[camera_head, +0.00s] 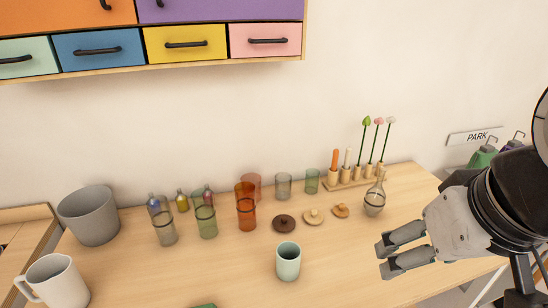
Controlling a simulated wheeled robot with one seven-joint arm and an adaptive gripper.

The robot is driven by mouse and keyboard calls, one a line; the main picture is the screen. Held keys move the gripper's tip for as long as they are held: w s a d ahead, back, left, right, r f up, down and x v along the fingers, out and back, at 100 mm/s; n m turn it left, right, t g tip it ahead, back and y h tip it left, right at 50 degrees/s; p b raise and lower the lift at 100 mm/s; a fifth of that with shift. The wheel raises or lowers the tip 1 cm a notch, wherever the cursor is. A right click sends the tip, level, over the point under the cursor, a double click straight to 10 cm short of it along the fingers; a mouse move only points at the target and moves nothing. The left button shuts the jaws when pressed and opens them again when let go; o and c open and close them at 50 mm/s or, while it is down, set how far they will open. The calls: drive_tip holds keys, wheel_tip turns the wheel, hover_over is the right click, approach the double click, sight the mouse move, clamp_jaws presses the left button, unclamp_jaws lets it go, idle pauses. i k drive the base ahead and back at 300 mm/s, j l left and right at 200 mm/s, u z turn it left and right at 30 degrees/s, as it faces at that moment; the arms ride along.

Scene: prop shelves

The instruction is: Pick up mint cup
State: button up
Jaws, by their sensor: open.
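The mint cup (288,262) stands upright on the wooden table, near the middle of the head view. It is a small pale green cup without a handle, open at the top. My gripper (380,259) is to the right of the cup, with its fingers pointing left toward it. The fingers are open and apart, with nothing between them. A clear gap separates the fingertips from the cup.
Behind the cup lie a dark lid (284,224) and two wooden lids. Tinted glasses, including an orange one (246,206), stand farther back. A glass flask (375,200) is behind my gripper. A white mug (55,283) and grey pot (89,215) stand left. Drawers (185,44) hang above.

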sight(289, 253)
drive_tip(key=j+z, duration=0.65)
drive_tip(key=z, duration=0.15)
drive_tip(key=j+z, duration=0.4)
drive_tip(key=k+l, duration=0.05)
drive_tip(key=l, duration=0.05)
